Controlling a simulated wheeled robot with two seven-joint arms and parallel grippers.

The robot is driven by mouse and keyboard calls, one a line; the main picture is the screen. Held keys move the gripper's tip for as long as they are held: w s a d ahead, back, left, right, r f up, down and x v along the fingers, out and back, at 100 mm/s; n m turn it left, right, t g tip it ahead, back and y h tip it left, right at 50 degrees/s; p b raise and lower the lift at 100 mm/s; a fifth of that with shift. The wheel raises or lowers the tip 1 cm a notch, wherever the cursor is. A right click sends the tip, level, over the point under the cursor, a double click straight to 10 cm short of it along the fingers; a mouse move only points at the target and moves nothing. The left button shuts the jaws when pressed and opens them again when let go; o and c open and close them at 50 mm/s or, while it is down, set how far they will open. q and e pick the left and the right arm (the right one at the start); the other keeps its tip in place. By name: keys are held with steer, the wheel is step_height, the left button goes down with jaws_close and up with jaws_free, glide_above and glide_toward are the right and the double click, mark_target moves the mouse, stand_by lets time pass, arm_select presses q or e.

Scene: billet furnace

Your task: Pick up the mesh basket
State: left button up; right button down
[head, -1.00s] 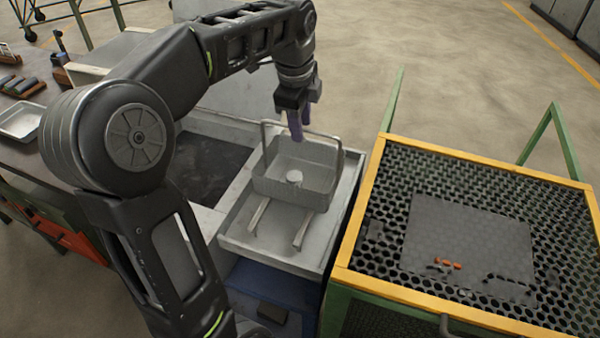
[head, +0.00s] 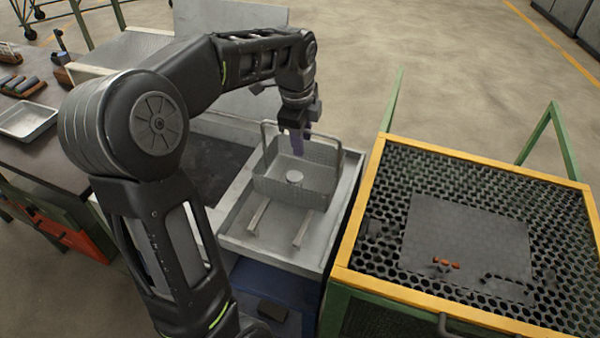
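The mesh basket (head: 318,183) is a grey open box with a tall wire handle on each side. It rests on the light metal drain tray (head: 240,238) beside the dark tank, with a small pale round part (head: 294,177) inside it. My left gripper (head: 298,148) points down with purple fingertips over the back part of the basket. The fingers overlap in this view, so their gap is hidden. I cannot tell whether they touch the basket's back wall. My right gripper is not in view.
A yellow-edged perforated table (head: 460,170) with a dark plate (head: 468,235) stands close on the right. The dark open tank (head: 212,165) is left of the basket. A workbench with a metal pan (head: 28,122) is at far left. Open floor lies behind.

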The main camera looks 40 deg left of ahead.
arm_select(q)
jaws_close()
stand_by(1.3)
